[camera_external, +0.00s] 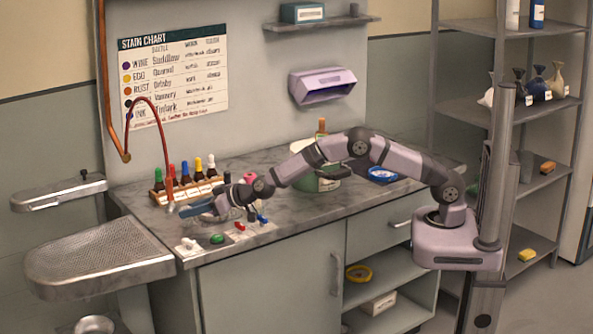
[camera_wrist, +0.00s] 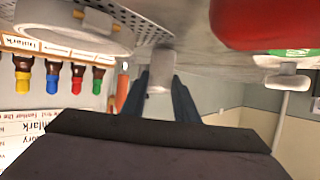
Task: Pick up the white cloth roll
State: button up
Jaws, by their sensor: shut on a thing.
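My gripper (camera_external: 190,209) is low over the left end of the grey counter, its bluish fingers pointing left. In the upside-down wrist view the two dark blue fingers (camera_wrist: 166,95) stand on either side of a pale cylindrical end, the white cloth roll (camera_wrist: 160,72). The gripper is shut on it. The roll's far part is hidden, and in the external view I cannot make the roll out clearly at the fingers.
A rack of colour-capped bottles (camera_external: 186,190) stands behind the gripper. Small red (camera_external: 240,226), green (camera_external: 217,239) and white (camera_external: 188,245) items lie near the front edge. A perforated metal drainboard (camera_external: 95,262) adjoins at left.

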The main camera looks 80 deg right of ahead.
notch_tip(320, 180, up, 10)
jog(key=p, duration=0.5)
